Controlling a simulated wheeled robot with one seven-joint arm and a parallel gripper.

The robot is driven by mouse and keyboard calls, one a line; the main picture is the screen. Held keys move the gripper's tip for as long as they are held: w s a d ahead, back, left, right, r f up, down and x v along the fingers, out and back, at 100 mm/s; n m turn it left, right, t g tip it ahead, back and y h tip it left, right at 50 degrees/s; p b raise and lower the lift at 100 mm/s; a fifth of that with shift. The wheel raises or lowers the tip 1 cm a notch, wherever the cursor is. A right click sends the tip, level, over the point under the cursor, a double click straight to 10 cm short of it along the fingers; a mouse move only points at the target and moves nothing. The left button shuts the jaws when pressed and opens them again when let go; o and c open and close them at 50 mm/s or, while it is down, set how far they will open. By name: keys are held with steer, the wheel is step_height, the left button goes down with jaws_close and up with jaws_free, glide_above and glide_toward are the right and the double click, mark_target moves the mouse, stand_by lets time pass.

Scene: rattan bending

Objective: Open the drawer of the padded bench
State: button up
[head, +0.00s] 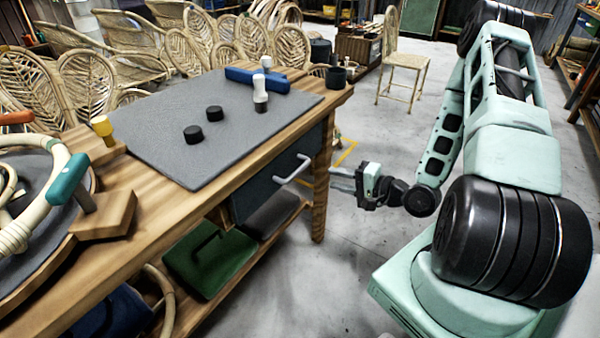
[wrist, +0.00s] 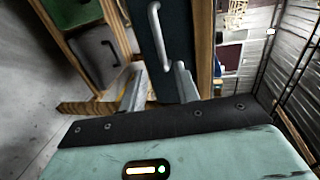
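The padded bench (head: 110,210) is a wooden workbench with a grey pad (head: 240,140) on top. Its dark drawer (head: 262,200) sits under the top at the right end and looks shut. A pale bar handle (head: 293,170) is on the drawer front. In the wrist view the handle (wrist: 157,35) shows beyond my fingertips, on the dark drawer front (wrist: 180,60). My gripper (head: 340,179) is to the right of the handle, apart from it, with its fingers toward the bench. In the wrist view my gripper (wrist: 160,75) has its two fingers spread with nothing between them.
On the pad are two black pucks (head: 204,123), a white-topped peg (head: 260,90) and a blue block (head: 257,79). A black cup (head: 336,78) stands at the far corner. A green case (head: 210,260) lies on the lower shelf.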

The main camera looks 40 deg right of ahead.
mark_target(299, 168)
steer(key=b+x, duration=0.1)
steer(key=x, duration=1.2)
steer(key=shift+c, duration=0.3)
steer(key=shift+s, duration=0.1)
jaws_close()
